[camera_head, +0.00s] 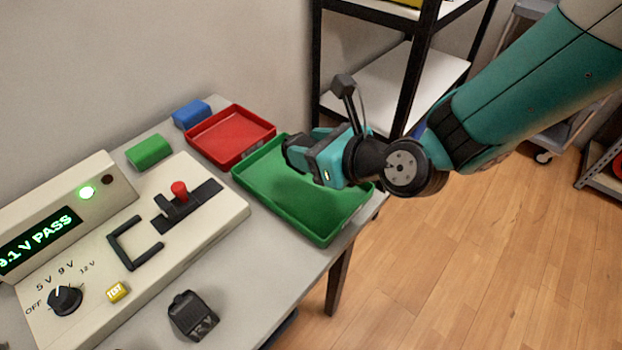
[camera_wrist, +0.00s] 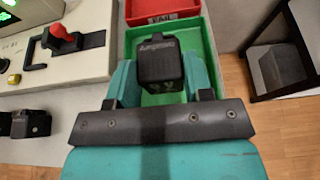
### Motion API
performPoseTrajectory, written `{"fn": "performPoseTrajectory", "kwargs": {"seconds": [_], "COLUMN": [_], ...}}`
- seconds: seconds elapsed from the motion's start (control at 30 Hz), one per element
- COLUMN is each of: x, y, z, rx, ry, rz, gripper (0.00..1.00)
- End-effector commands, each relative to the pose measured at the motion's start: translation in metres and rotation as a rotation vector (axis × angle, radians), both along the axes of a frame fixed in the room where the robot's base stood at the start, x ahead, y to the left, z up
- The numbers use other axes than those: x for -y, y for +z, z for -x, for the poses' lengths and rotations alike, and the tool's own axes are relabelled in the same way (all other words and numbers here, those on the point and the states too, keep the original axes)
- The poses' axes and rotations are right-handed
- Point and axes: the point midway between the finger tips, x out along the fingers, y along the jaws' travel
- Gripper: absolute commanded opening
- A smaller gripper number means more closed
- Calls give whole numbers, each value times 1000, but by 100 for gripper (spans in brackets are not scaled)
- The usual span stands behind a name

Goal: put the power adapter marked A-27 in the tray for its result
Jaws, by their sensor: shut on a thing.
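My gripper (camera_head: 312,160) is over the green tray (camera_head: 322,236) in the head view. In the wrist view, my gripper (camera_wrist: 163,84) is shut on a black power adapter (camera_wrist: 162,62), with the green tray (camera_wrist: 199,98) below it. The adapter's label is too blurred to read as A-27. The red tray (camera_head: 228,152) stands beside the green one; in the wrist view it carries the word FAIL (camera_wrist: 163,18). The tester's display (camera_head: 38,240) reads about 9.1 V PASS, and a green lamp (camera_head: 87,192) is lit.
Another black adapter (camera_head: 192,316) lies on the table in front of the tester (camera_head: 200,232). A green block (camera_head: 149,151) and a blue block (camera_head: 191,114) sit at the back. A black-framed shelf (camera_head: 418,75) stands behind the arm.

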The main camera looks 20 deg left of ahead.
Motion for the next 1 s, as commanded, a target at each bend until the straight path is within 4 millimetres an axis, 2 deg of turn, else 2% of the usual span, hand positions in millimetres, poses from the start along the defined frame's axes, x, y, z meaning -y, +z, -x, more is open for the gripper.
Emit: {"fn": "performPoseTrajectory", "kwargs": {"seconds": [0.03, 0.27, 0.5, 0.8, 0.83, 0.93, 1.0], "x": [0, 0, 0, 0, 0, 0, 0], "y": [-12, -29, -64, -66, -67, -66, -66], "z": [0, 0, -1, 0, 0, 0, 0], "rx": [-3, 0, -2, 1, 0, 0, 0], "ry": [-1, 0, -1, -1, 0, 0, 0], "rz": [0, -1, -1, -1, -1, -1, -1], "gripper": [14, 14, 14, 14, 49, 72, 72]}}
